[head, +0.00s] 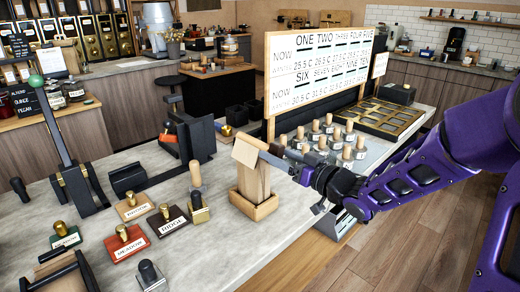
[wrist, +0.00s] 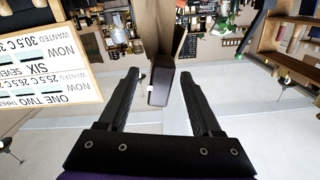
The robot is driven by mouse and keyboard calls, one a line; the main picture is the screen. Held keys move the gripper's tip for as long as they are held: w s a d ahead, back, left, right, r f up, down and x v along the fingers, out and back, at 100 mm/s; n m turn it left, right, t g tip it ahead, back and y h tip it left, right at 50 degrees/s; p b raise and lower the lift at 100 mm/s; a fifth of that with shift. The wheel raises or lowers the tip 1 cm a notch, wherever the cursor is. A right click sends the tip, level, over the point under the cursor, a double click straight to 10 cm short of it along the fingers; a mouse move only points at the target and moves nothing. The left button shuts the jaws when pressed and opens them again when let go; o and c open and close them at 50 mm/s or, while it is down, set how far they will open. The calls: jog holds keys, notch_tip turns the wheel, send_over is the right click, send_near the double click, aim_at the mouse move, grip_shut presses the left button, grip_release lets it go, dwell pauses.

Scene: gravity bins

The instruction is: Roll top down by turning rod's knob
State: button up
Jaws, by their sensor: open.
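A tan paper-like bag (head: 254,181) stands upright in a wooden base (head: 252,207) near the counter's right edge. Its pale top (head: 245,152) is tilted. My gripper (head: 277,164) reaches in from the right at the height of that top. In the wrist view my gripper (wrist: 161,84) is open, with one finger on each side of a dark brown block-like part (wrist: 159,88). Gaps show between this part and both fingers. A tan surface (wrist: 158,28) lies beyond it. I cannot make out which part is the rod and which the knob.
Behind the bag stands a framed sign (head: 318,62), with several wooden-knobbed weights (head: 325,133) below it. Several stamps (head: 174,219) and black lever devices (head: 78,187) fill the left counter. Free floor (head: 400,235) lies at the right.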

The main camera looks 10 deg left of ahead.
jog(key=shift+f+n+b, duration=0.3)
jog(key=shift+n+b, duration=0.3)
jog(key=n, duration=0.2)
jog(key=shift+a+r+n, duration=0.1)
jog(key=shift+r+n, duration=0.2)
jog(key=shift+n, duration=0.7)
jog(key=shift+n, duration=1.1)
jog(key=n, duration=0.3)
jog(key=shift+n, duration=0.4)
jog(key=shift+s, duration=0.1)
